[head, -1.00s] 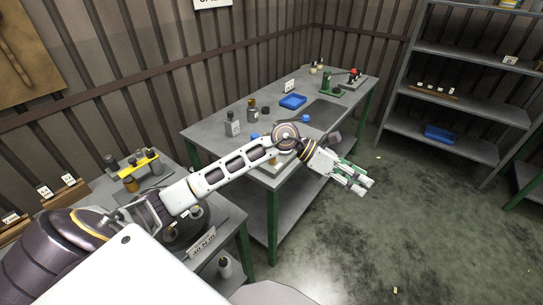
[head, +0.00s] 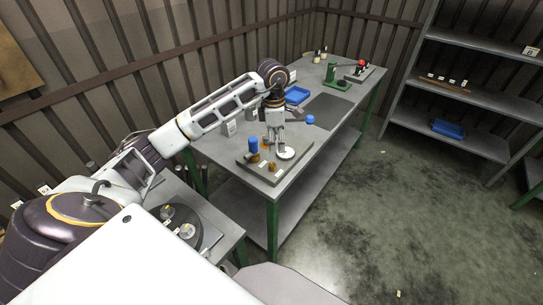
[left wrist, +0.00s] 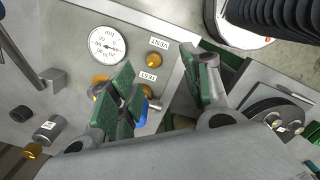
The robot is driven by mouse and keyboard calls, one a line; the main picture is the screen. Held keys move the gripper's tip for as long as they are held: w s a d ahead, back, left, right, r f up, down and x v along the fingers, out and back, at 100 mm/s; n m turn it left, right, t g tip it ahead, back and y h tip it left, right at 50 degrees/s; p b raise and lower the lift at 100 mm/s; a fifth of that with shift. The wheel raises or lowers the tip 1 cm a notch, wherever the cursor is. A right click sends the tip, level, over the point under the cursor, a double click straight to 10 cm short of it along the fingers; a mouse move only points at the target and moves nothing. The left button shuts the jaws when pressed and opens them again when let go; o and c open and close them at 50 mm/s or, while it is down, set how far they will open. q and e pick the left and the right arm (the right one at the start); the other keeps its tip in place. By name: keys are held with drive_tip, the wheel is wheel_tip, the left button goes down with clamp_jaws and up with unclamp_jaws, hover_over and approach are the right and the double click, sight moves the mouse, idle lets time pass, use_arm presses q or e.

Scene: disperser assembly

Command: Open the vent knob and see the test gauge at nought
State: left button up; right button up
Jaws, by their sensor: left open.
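The grey test plate (head: 258,171) lies on the near end of the long bench. The round white test gauge (left wrist: 107,45) is on it and also shows in the head view (head: 286,154); its reading is too small to make out. A brass vent knob (left wrist: 157,58) sits beside the VENT label (left wrist: 160,42). A second brass knob (left wrist: 149,91) by the TEST label (left wrist: 149,75) is partly hidden by a finger. My left gripper (left wrist: 163,88) points down over the plate, open, with nothing between its green pads; it also shows in the head view (head: 275,145). My right gripper is out of view.
A blue-topped fitting (head: 253,146) stands on the plate left of the gripper. Shelves (head: 468,85) stand at right, with open floor between.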

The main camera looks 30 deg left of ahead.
use_arm(q)
drive_tip(key=a, duration=0.2)
hover_over(271, 165)
drive_tip(key=shift+y, duration=0.4)
wheel_tip(271, 165, down, 5)
drive_tip(key=shift+f+p, duration=0.1)
drive_tip(key=shift+p, duration=0.25)
wheel_tip(271, 165, down, 6)
drive_tip(key=shift+r+p, duration=0.1)
drive_tip(key=shift+p, duration=0.25)
drive_tip(key=shift+f, duration=1)
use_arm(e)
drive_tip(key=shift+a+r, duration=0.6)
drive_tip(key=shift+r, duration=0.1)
use_arm(q)
drive_tip(key=c, duration=1)
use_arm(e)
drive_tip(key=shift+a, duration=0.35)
